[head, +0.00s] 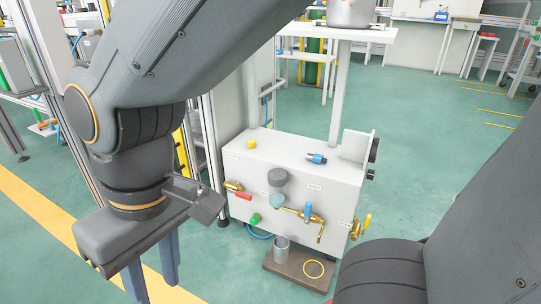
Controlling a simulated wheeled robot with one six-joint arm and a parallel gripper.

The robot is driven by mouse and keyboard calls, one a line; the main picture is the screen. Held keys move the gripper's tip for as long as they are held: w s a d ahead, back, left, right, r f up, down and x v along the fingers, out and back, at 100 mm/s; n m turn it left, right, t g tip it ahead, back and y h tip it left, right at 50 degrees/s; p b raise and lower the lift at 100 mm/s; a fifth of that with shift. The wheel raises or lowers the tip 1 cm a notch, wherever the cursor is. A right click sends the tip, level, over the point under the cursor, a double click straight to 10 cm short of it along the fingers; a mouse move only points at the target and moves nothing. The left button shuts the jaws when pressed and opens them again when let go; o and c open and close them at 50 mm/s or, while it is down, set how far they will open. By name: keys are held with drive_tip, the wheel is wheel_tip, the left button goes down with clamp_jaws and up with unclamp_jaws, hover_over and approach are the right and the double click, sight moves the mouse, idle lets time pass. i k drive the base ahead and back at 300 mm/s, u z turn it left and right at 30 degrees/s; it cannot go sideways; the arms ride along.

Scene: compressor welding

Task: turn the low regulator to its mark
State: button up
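A white cabinet (250,158) stands right of my gripper and carries several valves and knobs. A dark grey round knob (277,178) sits on its front above brass piping; it may be the low regulator, but the labels are too small to read. No mark can be made out on it. My gripper (155,288) points down at the lower left, with its two blue-grey fingers apart and nothing seen between them. It is clear of the cabinet, and its fingertips are close to the picture's bottom edge.
A blue-black fitting (317,158) lies on top.

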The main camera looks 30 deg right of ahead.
sight(371, 174)
drive_tip(key=u, duration=0.85)
drive_tip(key=k, duration=1)
drive_tip(key=z, duration=1.7)
drive_tip(key=i, duration=0.5)
drive_tip(key=u, duration=0.05)
